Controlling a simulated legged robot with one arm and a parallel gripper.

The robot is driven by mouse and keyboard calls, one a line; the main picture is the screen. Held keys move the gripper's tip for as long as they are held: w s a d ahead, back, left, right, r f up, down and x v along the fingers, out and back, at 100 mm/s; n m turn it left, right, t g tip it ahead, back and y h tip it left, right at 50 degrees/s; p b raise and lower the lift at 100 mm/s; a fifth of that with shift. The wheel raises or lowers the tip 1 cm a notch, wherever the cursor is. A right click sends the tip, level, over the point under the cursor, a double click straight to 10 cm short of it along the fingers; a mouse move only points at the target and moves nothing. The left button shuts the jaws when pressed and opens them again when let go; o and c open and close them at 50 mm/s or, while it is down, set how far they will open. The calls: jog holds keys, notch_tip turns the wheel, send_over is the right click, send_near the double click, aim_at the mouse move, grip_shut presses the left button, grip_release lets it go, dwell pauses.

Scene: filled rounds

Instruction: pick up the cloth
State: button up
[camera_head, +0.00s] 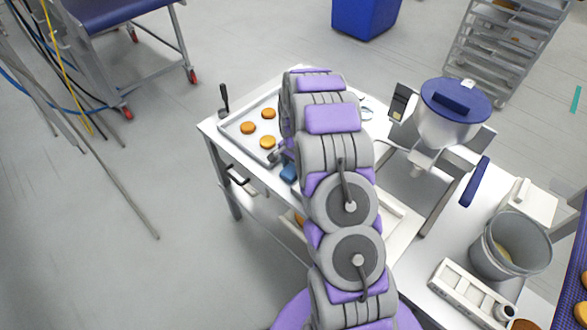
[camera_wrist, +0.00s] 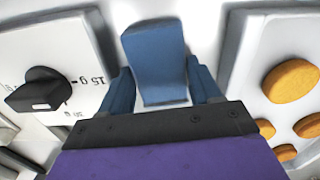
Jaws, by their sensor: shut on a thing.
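The blue cloth (camera_wrist: 155,55) is between the two fingers of my gripper (camera_wrist: 163,88) in the wrist view, reaching out beyond their tips. My gripper is shut on it. In the head view a small blue patch (camera_head: 289,172) shows beside my arm at the table's edge; I cannot tell whether it is cloth or finger. My arm hides most of the gripper there. Whether the cloth touches the surface below cannot be told.
A tray (camera_head: 232,127) with several orange-brown rounds lies on the white table; its rim (camera_wrist: 238,50) is right of the cloth. A white box with a black knob (camera_wrist: 42,90) is left. A blue-lidded hopper (camera_head: 455,110) and metal bucket (camera_head: 510,245) stand right of my arm.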

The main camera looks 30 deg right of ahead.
aim_at(293, 168)
jog(key=shift+r, duration=0.15)
notch_tip(293, 168, up, 4)
jog(key=shift+a+f+p, duration=0.1)
jog(key=shift+p, duration=0.65)
jog(key=s+a+p, duration=0.1)
jog(key=s+a, duration=0.2)
jog(key=s, duration=0.4)
jog(key=s+a+p, duration=0.1)
jog(key=s+a, duration=0.2)
jog(key=s, duration=0.4)
jog(key=shift+s+a+r+p, duration=0.25)
jog(key=shift+a+r+p, duration=0.05)
jog(key=shift+a+r, duration=0.15)
